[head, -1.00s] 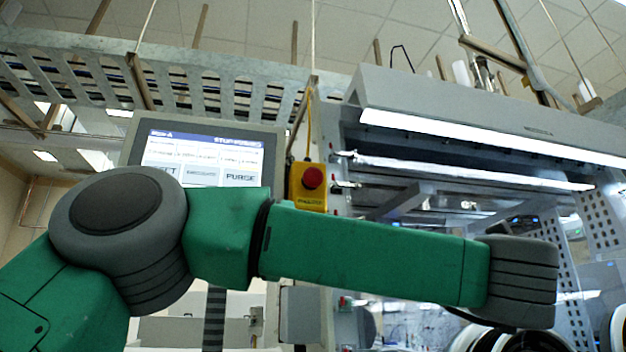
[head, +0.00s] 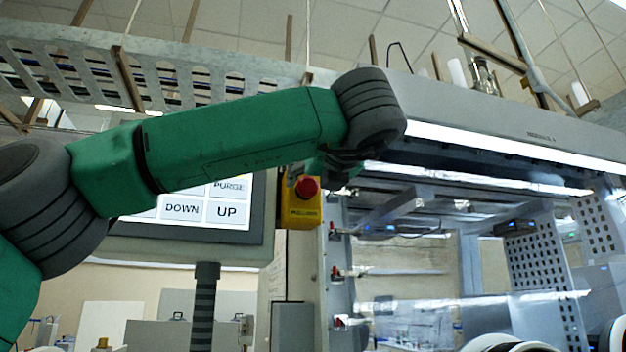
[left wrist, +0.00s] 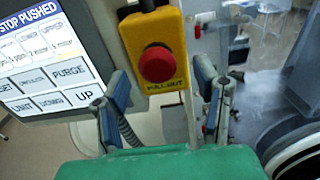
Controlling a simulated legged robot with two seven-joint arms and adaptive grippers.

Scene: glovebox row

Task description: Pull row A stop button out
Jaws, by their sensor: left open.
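The stop button (head: 307,187) is a red mushroom knob on a yellow box marked PULL OUT, beside the screen in the head view. My left gripper (left wrist: 162,79) is open, with one finger on each side of the box in that picture. No contact shows, and the gap in depth is hard to judge. In the head view the gripper (head: 335,168) is mostly hidden beneath my green arm. My right gripper is not in view.
A screen (left wrist: 50,62) reading STOP PUSHED stands left of the box; my arm partly covers it in the head view. To the right is the glovebox (head: 470,110) with its lit front and round ports (head: 500,342). Small red-tipped fittings (head: 335,272) line its edge.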

